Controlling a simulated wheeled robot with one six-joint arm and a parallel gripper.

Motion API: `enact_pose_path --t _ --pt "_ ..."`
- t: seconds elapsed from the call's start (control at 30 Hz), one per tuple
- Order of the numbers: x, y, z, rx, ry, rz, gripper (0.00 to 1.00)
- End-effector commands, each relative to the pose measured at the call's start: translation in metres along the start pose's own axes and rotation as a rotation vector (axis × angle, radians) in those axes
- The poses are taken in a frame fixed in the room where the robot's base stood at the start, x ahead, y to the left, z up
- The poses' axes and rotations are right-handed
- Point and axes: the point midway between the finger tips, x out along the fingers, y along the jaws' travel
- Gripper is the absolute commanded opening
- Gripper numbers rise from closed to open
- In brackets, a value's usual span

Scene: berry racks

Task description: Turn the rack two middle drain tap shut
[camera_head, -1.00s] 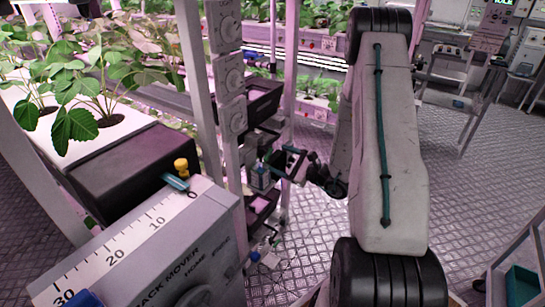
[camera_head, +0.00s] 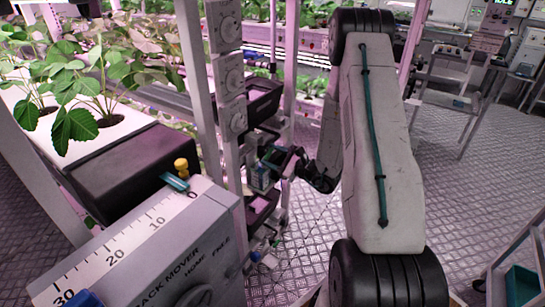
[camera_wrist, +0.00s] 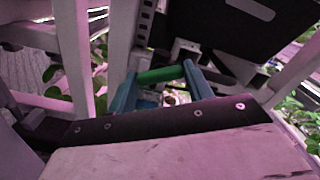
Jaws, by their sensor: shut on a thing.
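In the wrist view a green bar-shaped handle (camera_wrist: 160,75), which looks like the drain tap's lever, lies crosswise between the two teal fingers of my gripper (camera_wrist: 160,88). The fingers are closed on it, one at each end. The tap's body behind it is mostly hidden, so I cannot tell how far it is turned. In the head view my gripper (camera_head: 272,158) is small, at the rack's side, beside a pale box with teal parts (camera_head: 260,178). The tap handle is not clear there.
A grey post with round dials (camera_head: 234,76) stands left of my gripper. A rack mover box with a scale (camera_head: 140,250) and a black trough (camera_head: 130,165) with plants fill the left front. Dark bins (camera_head: 262,100) are behind. Metal floor (camera_head: 475,190) is open at right.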

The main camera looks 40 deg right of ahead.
Motion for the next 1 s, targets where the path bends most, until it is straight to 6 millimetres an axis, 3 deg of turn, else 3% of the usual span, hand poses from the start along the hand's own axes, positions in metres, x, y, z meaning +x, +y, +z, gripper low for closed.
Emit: enact_pose_path --t 1.0 --pt "-0.0007 -0.0001 -0.0003 0.505 0.001 -0.001 0.28"
